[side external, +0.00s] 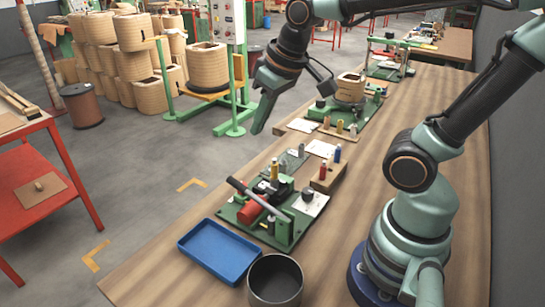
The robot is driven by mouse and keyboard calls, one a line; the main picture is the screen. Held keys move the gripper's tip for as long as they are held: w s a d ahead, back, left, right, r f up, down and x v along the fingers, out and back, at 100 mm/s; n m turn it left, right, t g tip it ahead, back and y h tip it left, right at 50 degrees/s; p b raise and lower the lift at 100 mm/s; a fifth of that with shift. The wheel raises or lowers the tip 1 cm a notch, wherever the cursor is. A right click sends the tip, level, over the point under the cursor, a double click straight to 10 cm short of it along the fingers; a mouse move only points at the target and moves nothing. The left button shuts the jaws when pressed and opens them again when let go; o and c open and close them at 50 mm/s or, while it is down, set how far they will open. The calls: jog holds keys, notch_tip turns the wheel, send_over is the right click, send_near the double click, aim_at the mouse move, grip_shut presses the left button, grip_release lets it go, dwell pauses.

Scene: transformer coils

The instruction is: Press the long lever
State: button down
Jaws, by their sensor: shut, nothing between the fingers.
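The long lever (257,199) is a grey bar on a green machine base (236,214) on the wooden bench. It slants from a dark grip end at the upper left down to a green bracket (284,228) at the lower right. A red cylinder (250,209) sits beneath it, partly hidden by it. My gripper (257,130) is shut and empty, pointing down. In the picture it is above the lever's grip end and clearly apart from it. Its exact height above the bench is hard to tell.
A blue tray (219,250) and a dark round pot (275,281) stand at the bench's near end. A wooden block with small bottles (328,176) sits right of the machine. A coil on a green fixture (350,88) stands farther back. The right side of the bench (440,105) has bare wood.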

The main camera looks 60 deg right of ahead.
aim_at(235, 179)
jog(key=x, duration=0.9)
jog(key=a+x, duration=0.1)
jog(key=x, duration=0.3)
jog(key=shift+s+a+f, duration=0.15)
jog(key=shift+f, duration=0.2)
jog(key=shift+w+f+g, duration=0.35)
jog(key=shift+f+g, duration=0.2)
jog(key=shift+f, duration=0.1)
jog(key=shift+w+f+g, duration=0.3)
jog(key=shift+f+g, duration=0.25)
jog(key=shift+f, duration=0.1)
jog(key=shift+w+f+g, duration=0.2)
jog(key=shift+f+g, duration=0.5)
jog(key=shift+f, duration=0.15)
notch_tip(235, 179, up, 14)
jog(key=s+d, duration=0.1)
jog(key=shift+d, duration=0.25)
jog(key=shift+s+r, duration=0.1)
jog(key=shift+r, duration=0.05)
